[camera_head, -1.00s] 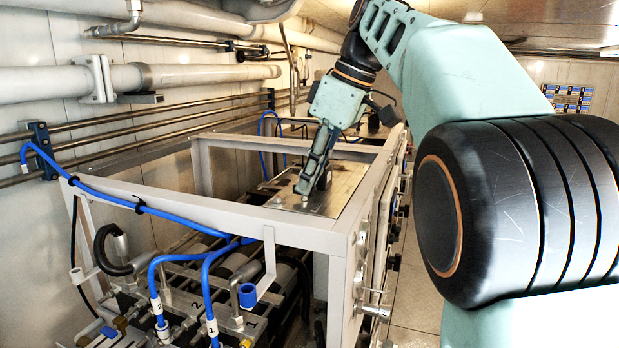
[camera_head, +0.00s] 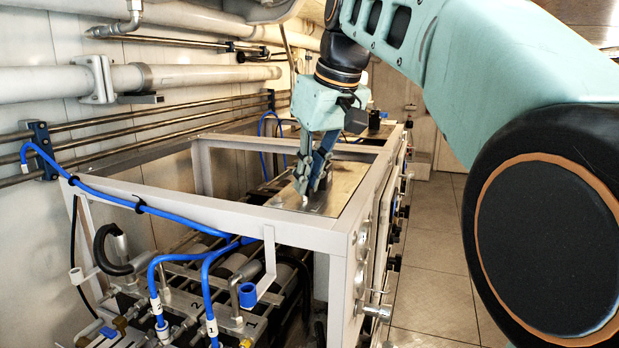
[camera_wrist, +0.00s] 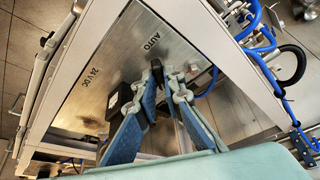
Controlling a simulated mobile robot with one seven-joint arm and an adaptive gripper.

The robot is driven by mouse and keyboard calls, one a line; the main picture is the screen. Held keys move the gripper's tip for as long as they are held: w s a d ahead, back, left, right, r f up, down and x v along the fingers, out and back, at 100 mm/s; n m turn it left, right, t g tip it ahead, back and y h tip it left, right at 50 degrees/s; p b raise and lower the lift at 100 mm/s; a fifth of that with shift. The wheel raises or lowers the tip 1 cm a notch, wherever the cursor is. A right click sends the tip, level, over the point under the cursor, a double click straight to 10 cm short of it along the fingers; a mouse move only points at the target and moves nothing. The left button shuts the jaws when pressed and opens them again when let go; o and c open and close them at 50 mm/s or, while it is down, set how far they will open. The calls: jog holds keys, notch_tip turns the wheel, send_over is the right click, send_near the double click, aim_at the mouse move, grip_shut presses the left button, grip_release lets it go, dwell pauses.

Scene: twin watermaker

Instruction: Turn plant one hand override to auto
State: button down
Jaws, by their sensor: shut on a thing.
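The metal control plate (camera_wrist: 88,62) carries the labels "AUTO" and "24 V DC" in the wrist view. It also shows on top of the near grey frame in the head view (camera_head: 338,190). My gripper (camera_wrist: 160,76) is over this plate, pointing down, with its blue fingers close together. A small dark part, seemingly the hand override lever (camera_wrist: 153,68), is between the fingertips, beside the word "AUTO". The fingers hide much of it, so its exact angle is unclear. In the head view my gripper (camera_head: 307,186) reaches down to the plate.
A dark block (camera_wrist: 118,98) stands on the plate close to the left finger. Blue hoses (camera_head: 205,285) and pipework lie below the near end of the frame (camera_head: 290,225). Knobs and fittings line its right side. The tiled floor (camera_head: 432,270) to the right is clear.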

jog(key=m, duration=0.2)
jog(key=m+h, duration=0.2)
jog(key=m, duration=0.1)
jog(key=shift+s+a+m+t, duration=0.1)
jog(key=shift+a+m+t, duration=0.15)
jog(key=shift+m+t, duration=0.05)
jog(key=m+h, duration=0.1)
jog(key=m, duration=0.1)
jog(key=m+h, duration=0.1)
jog(key=m, duration=0.2)
jog(key=shift+a+m, duration=0.2)
jog(key=shift+m, duration=0.1)
jog(key=c, duration=2)
grip_release()
jog(key=shift+c, duration=0.2)
jog(key=v, duration=0.7)
jog(key=shift+r, duration=0.2)
jog(key=shift+a, duration=0.15)
